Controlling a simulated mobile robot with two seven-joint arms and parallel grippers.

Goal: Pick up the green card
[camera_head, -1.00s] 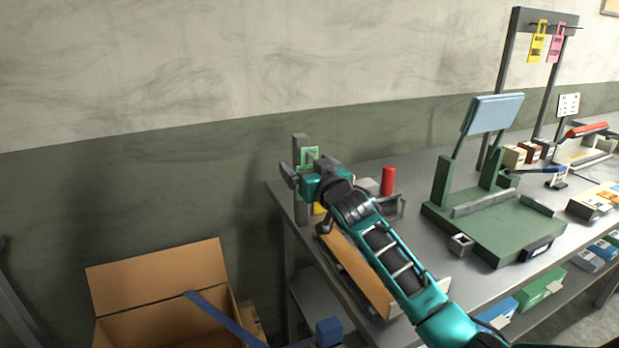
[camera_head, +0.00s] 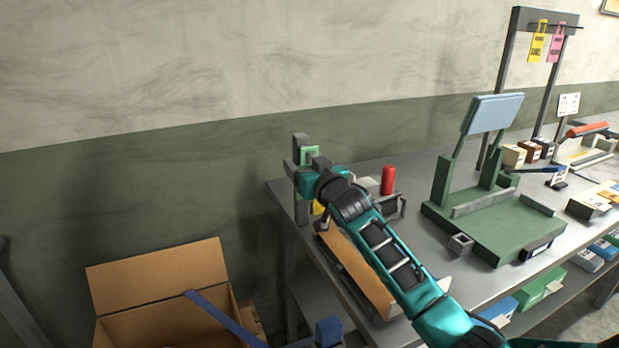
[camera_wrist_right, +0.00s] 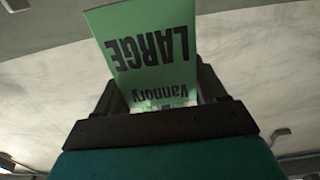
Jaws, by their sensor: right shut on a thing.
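The green card (camera_wrist_right: 150,45) shows in the right wrist view, with the dark words "LARGE" and "Vannory" upside down. My right gripper (camera_wrist_right: 160,98) is shut on it, with the card between its two dark fingers. In the head view the green card (camera_head: 310,153) shows as a small patch beside a grey post at the table's far left corner. My right gripper (camera_head: 312,166) is there, partly hiding it. Whether the card still touches the post or a hook cannot be told. My left gripper does not show.
A red cylinder (camera_head: 388,180) stands right of my gripper. A green stand (camera_head: 492,215) with a tilted grey-blue panel is further right. Yellow (camera_head: 538,42) and pink (camera_head: 556,43) cards hang on a rear rack. An open cardboard box (camera_head: 158,270) sits left of the table.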

